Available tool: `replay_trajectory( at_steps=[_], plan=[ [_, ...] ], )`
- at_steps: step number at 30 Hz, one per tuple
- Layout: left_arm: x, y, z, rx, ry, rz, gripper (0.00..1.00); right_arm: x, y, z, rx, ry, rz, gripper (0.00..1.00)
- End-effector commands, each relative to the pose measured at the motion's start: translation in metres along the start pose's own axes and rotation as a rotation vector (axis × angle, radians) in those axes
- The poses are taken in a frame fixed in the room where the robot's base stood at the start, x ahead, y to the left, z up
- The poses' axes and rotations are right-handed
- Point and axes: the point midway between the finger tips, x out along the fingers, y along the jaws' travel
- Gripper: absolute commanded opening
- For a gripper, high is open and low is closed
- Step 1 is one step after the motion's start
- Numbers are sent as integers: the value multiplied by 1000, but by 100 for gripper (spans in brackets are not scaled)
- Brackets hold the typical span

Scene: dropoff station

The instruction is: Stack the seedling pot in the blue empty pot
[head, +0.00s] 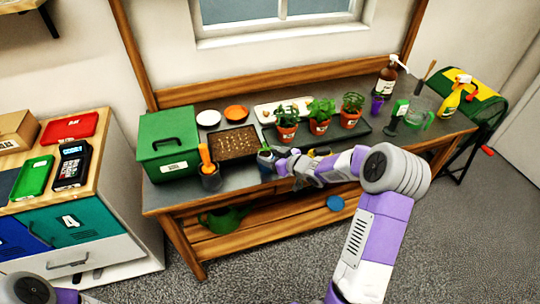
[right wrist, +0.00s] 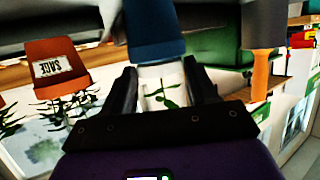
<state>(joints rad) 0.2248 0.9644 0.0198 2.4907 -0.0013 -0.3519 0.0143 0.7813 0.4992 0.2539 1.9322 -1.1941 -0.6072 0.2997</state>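A small blue pot (head: 266,170) stands near the front edge of the bench, with a bit of green at its top. In the right wrist view, which is upside down, the blue pot (right wrist: 155,38) is just beyond my right gripper (right wrist: 161,68). A green seedling (right wrist: 167,92) shows between the two fingers. The fingers are apart, about as wide as the pot's rim. I cannot tell whether they press on it, or whether one pot or two nested pots are there. My right gripper (head: 277,161) hides part of the pot. My left gripper is not visible.
Behind are a soil tray (head: 237,143) and several orange herb pots (head: 319,126). A green box (head: 168,143) is at the bench's left end. Bare bench (head: 170,195) shows at front left.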

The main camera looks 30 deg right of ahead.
Motion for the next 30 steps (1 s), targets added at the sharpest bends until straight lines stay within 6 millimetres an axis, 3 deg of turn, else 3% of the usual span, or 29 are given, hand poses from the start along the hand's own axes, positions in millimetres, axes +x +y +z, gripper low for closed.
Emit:
replay_trajectory(
  at_steps=[4,15,30],
  plan=[
    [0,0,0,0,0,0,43,0,0,0,0,0,0,78],
    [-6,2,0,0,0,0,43,-4,0,-9,-1,0,1,78],
    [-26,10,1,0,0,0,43,-103,1,-8,0,-2,4,78]
  ],
)
